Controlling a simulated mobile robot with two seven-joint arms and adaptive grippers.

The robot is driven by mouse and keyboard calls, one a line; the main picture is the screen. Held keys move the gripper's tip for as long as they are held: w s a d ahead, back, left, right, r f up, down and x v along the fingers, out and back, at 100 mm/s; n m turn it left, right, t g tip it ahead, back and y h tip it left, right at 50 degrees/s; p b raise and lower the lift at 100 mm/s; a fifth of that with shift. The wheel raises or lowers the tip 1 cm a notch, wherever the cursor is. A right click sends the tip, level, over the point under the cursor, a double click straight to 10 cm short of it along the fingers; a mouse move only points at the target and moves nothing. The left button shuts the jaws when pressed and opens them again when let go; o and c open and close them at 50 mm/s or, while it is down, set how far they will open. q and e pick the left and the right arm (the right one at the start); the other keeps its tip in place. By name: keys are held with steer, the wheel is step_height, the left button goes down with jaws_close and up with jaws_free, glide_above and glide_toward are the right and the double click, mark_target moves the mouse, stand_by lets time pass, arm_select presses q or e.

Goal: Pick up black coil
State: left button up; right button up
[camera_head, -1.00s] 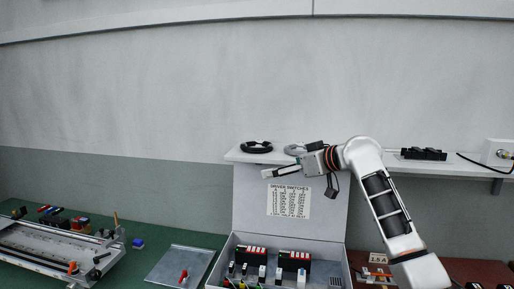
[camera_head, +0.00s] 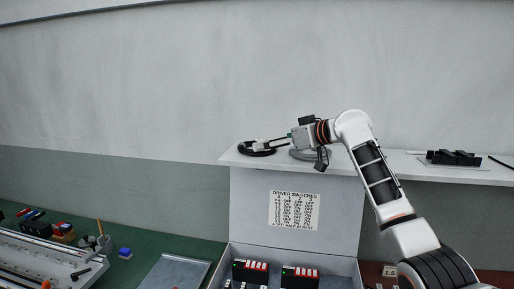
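The black coil (camera_head: 258,154) lies flat on the left end of the white wall shelf. My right gripper (camera_head: 261,145) reaches in from the right, with its fingertips over the coil and overlapping it in the picture. The fingers partly hide the coil's far side and middle. I cannot tell whether they touch it or how far apart they are. My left gripper is not in view.
A grey coil (camera_head: 310,155) lies on the shelf (camera_head: 395,166) just right of the black one, under my gripper. A black block-shaped part (camera_head: 453,157) sits farther right. Below the shelf stands an open box with a "DRIVER SWITCHES" label (camera_head: 293,210) on its lid.

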steer(key=x, duration=0.4)
steer(key=shift+s+f, duration=0.15)
steer(key=shift+f, duration=0.2)
steer(key=shift+x, duration=0.75)
steer(key=c, duration=1.3)
